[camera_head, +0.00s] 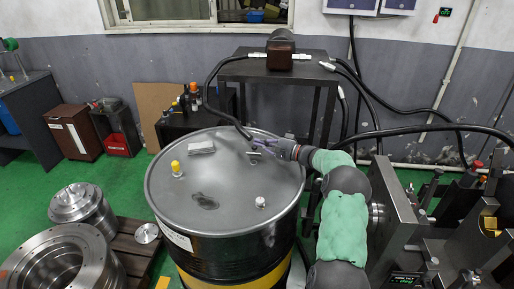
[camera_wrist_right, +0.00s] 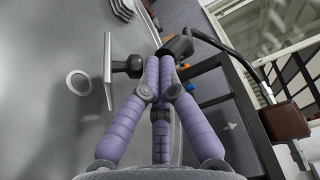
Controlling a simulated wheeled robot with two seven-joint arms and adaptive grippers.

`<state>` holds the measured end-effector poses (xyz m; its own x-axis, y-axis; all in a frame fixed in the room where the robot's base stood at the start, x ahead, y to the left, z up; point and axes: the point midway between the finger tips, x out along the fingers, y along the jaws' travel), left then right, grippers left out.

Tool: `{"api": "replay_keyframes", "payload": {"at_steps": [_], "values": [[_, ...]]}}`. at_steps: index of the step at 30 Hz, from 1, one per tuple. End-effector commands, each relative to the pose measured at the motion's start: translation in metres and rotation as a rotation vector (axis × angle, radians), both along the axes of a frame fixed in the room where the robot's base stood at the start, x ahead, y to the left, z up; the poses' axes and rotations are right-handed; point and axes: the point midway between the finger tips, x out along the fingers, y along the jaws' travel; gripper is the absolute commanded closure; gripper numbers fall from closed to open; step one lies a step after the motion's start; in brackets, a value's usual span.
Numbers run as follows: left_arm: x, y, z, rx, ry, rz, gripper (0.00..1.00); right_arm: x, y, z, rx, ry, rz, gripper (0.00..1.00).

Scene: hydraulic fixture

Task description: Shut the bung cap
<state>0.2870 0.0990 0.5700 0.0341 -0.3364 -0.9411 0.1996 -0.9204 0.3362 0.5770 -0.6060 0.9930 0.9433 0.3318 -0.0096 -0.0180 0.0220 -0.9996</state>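The bung cap (camera_wrist_right: 108,70) is a thin pale plate with a black knob, seen nearly edge-on in the right wrist view. It stands raised, its knob pointing towards my right gripper (camera_wrist_right: 160,62). In the head view the cap (camera_head: 254,156) is small, near the drum's right rim. A pale ring (camera_wrist_right: 79,83) lies flat on the drum top on the plate's other side. My right gripper's purple fingers are closed together beside the knob, with nothing visible between them; whether they touch it is unclear. In the head view the right gripper (camera_head: 268,146) is small. My left gripper is out of view.
The drum (camera_head: 225,205) has a yellow cap (camera_head: 176,167), a whitish fitting (camera_head: 260,202) and a pale block (camera_head: 201,147) on top. A black hose (camera_head: 211,82) runs from the rear stand (camera_head: 290,70) to the drum near my gripper. Heavy machinery (camera_head: 470,230) stands at right.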

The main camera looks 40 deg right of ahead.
Motion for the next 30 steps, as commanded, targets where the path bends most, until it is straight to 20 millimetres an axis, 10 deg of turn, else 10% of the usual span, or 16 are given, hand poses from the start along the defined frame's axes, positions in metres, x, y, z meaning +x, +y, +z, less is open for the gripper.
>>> {"api": "replay_keyframes", "payload": {"at_steps": [30], "values": [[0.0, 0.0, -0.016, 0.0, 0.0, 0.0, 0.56, -0.006, 0.007, -0.004, 0.0, 0.0, 0.0, 1.0]]}}
